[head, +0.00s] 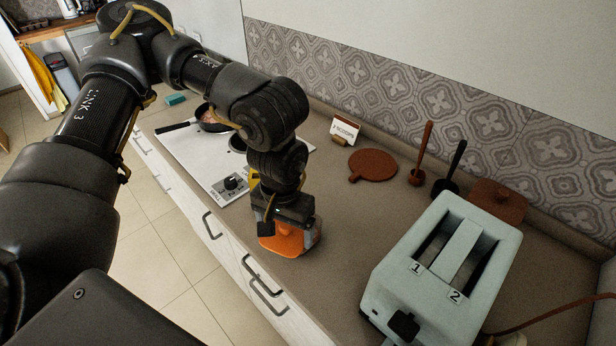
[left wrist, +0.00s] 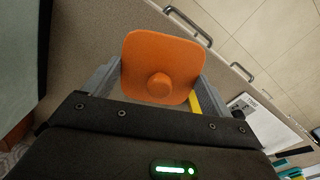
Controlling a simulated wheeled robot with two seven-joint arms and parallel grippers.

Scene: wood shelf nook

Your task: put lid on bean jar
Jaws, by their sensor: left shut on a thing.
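The orange lid (left wrist: 160,62), a rounded square with a round knob, lies between the two fingers of my left gripper (left wrist: 158,85) in the left wrist view. In the head view my left gripper (head: 288,226) points down over the counter near its front edge, shut on the orange lid (head: 283,242). A darker, reddish, glassy part shows at the lid's right side, low by the counter. It may be the bean jar, but the gripper and lid hide most of it. I cannot tell whether the lid touches a jar. My right gripper is not in view.
A pale green toaster (head: 440,262) stands to the right. A cooktop (head: 205,165) with a dark pan (head: 208,120) lies behind to the left. A round brown board (head: 373,166), a small sign (head: 344,130) and upright utensils (head: 421,155) stand along the tiled wall. Counter between gripper and toaster is clear.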

